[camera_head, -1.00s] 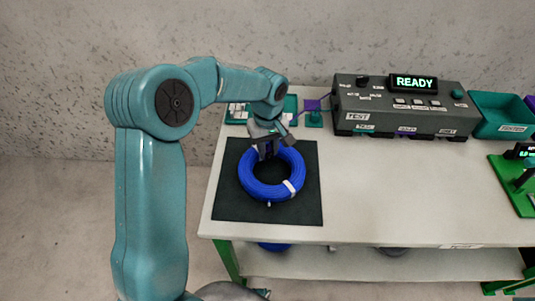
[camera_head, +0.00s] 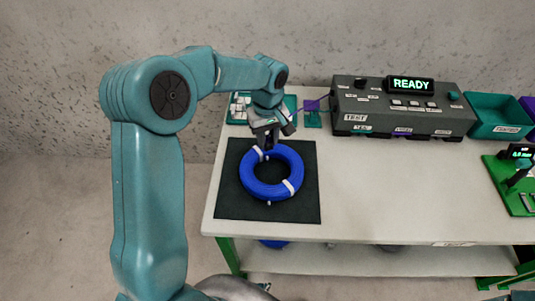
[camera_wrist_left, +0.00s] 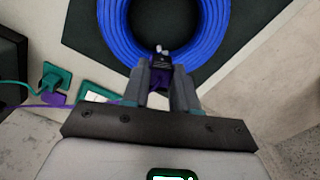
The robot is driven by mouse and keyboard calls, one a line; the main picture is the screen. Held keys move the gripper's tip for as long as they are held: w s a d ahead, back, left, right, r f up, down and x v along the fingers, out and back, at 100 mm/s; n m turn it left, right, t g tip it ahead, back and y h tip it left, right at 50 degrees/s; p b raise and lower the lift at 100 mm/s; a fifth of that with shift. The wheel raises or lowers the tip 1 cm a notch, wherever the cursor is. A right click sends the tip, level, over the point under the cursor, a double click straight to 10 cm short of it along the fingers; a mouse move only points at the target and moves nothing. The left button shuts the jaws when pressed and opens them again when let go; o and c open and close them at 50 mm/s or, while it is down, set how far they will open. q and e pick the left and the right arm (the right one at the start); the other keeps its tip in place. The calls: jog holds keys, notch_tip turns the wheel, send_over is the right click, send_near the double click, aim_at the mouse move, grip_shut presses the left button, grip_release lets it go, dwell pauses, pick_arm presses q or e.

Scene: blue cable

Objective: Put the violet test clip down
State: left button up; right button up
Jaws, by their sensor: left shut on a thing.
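My left gripper (camera_head: 267,146) is at the back edge of the blue cable coil (camera_head: 297,163). In the left wrist view its fingers (camera_wrist_left: 167,82) are shut on the small dark violet test clip (camera_wrist_left: 160,66), whose metal tip points toward the coil (camera_wrist_left: 120,40). In the head view the fingers mostly hide the clip. I cannot tell whether the clip touches the coil. The coil lies flat on a black mat (camera_head: 232,190) with white ties around it. My right gripper is not in view.
The grey tester (camera_head: 400,118) with a READY display (camera_head: 411,84) stands at the back of the table. A violet and teal holder (camera_head: 312,118) is left of it. A teal bin (camera_head: 500,128) and a green stand (camera_head: 512,190) are at the right. The table's middle (camera_head: 400,190) is clear.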

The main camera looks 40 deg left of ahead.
pick_arm(q)
jog(key=shift+r, duration=0.4)
